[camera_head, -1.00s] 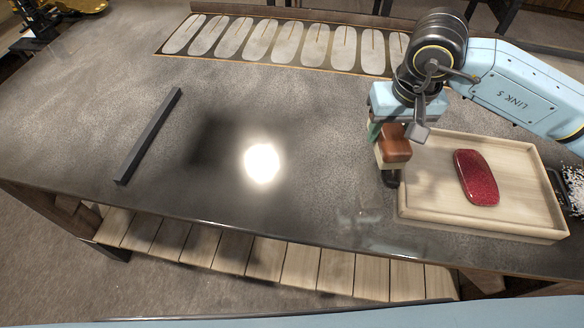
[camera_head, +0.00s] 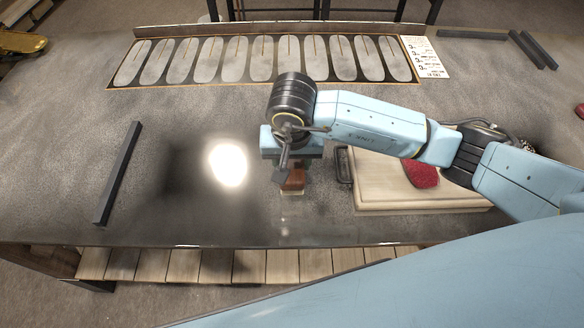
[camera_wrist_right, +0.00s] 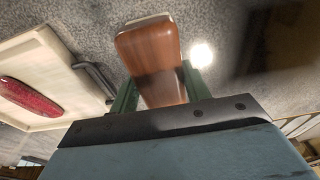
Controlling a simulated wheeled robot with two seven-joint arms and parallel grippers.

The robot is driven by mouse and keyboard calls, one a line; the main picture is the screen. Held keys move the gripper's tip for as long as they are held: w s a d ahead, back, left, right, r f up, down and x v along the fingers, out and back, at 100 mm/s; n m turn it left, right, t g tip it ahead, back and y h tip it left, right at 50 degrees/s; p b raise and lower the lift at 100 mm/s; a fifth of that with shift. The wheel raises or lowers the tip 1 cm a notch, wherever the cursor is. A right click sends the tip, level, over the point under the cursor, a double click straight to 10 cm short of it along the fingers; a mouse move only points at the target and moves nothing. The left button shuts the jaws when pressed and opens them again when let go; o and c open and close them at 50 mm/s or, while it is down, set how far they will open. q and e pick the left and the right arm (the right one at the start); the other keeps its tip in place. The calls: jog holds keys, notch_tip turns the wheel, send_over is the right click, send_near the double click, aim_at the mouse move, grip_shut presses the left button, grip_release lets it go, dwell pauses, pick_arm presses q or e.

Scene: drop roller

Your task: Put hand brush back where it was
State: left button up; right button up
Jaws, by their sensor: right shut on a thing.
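The hand brush (camera_head: 293,181) has a brown wooden body with a pale lower edge. My right gripper (camera_head: 291,166) is shut on it and holds it just left of the wooden tray, over the dark worktop. In the right wrist view the brush (camera_wrist_right: 150,60) sits between the two green fingers, its brown body pointing away from the palm. I cannot tell whether the brush touches the worktop. My left gripper is not in view.
A pale wooden tray (camera_head: 385,195) with dark handles holds a red oblong object (camera_head: 421,173), partly behind my right arm. A dark bar (camera_head: 118,172) lies at left. A board with several pale ovals (camera_head: 262,58) lies at the back. The worktop between is clear.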

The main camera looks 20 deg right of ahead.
aim_at(292, 167)
jog(key=shift+f, duration=1.9)
jog(key=o, duration=0.9)
jog(key=shift+o, duration=0.2)
jog(key=shift+r, duration=0.1)
jog(key=shift+r, duration=0.35)
jog(key=r, duration=0.3)
jog(key=s+r, duration=0.1)
jog(key=r, duration=0.3)
jog(key=r+b, duration=0.1)
jog(key=r, duration=0.3)
jog(key=shift+s+a+r, duration=0.1)
jog(key=shift+s+a, duration=0.15)
jog(key=shift+s, duration=0.1)
